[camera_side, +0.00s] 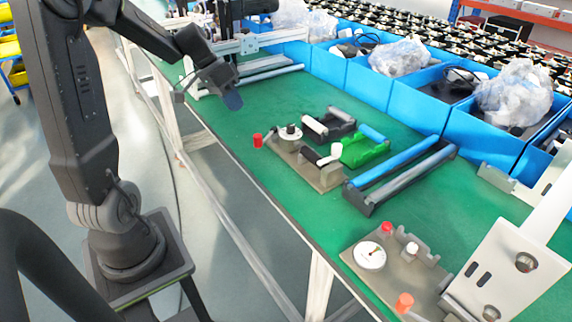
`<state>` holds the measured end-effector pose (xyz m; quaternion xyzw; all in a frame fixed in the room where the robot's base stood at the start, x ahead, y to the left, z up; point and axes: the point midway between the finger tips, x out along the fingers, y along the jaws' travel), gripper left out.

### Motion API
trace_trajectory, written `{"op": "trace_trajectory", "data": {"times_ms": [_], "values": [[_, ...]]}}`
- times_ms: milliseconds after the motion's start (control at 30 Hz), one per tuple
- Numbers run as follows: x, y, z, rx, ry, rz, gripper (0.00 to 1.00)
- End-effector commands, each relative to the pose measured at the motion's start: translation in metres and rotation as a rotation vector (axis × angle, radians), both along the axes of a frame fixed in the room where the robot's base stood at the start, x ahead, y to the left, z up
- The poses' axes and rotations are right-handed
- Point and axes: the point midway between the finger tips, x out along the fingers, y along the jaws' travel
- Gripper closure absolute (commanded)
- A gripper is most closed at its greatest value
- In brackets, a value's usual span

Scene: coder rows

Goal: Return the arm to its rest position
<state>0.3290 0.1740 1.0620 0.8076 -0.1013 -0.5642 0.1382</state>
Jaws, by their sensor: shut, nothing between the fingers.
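My gripper (230,97) is at the upper left of the side view, over the far left part of the green table (290,215). It is shut and empty, with its tips pointing down above the table surface. It is small in the picture and clear of the parts on the table. My arm reaches in from the left edge.
A grey fixture (318,172) with a red cap (258,141) beside it, a green block (365,152) and a blue roller (405,158) occupy mid-table. A second fixture (395,262) is at the front. Blue bins (400,103) with plastic bags line the back. Green surface near the left edge is clear.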

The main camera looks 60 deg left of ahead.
Motion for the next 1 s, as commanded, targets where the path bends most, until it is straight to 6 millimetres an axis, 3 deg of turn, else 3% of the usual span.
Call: {"op": "trace_trajectory", "data": {"times_ms": [33, 200, 400, 633, 1000], "values": [[-0.001, -0.034, 0.014, 0.04, 0.016, -0.03, 1.0], [-0.028, -0.121, 0.041, 0.168, 0.05, -0.047, 1.0], [-0.079, -0.19, 0.057, 0.293, -0.014, -0.024, 1.0], [-0.119, -0.22, 0.06, 0.341, -0.118, 0.016, 1.0], [-0.126, -0.223, 0.06, 0.344, -0.139, 0.032, 1.0]]}}
